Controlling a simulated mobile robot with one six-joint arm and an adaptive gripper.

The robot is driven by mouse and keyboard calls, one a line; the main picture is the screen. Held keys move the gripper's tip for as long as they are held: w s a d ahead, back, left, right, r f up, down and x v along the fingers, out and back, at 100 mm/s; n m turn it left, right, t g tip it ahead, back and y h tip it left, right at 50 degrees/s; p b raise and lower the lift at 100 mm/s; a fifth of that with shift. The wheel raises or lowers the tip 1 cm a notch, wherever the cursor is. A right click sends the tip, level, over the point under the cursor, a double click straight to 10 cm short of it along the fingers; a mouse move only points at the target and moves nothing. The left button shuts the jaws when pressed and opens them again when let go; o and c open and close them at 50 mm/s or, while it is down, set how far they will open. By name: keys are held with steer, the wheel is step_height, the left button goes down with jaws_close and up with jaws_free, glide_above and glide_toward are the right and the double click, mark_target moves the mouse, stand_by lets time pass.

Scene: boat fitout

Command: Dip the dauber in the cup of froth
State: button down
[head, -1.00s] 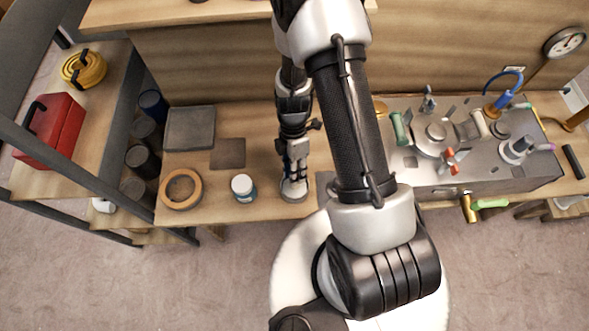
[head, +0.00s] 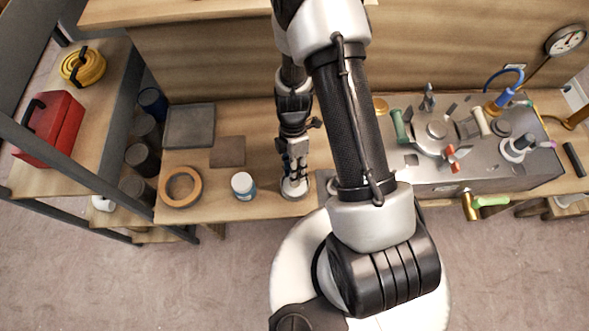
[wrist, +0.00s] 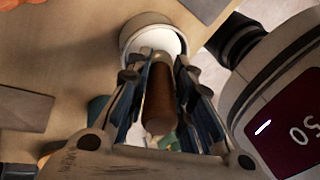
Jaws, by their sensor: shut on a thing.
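My gripper (wrist: 158,88) is shut on the dauber (wrist: 160,98), whose brown, rounded handle shows between the fingers in the wrist view. The cup of froth (wrist: 128,40) is round with a pale grey rim and a white inside, just beyond the fingers. In the head view my gripper (head: 296,170) points down over the cup (head: 295,193), near the bench's front edge. The dauber's far end is hidden behind its handle and the fingers. I cannot tell whether it touches the froth.
A dark square plate (head: 190,126) and a brown square (head: 228,151) lie behind. A metal unit with several fittings (head: 470,172) fills the right. Bare bench lies between the jar and ring.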

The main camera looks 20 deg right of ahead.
steer(key=shift+f+b, duration=0.5)
stand_by(1.5)
steer(key=shift+r+p, duration=2.3)
steer(key=shift+r, duration=1.3)
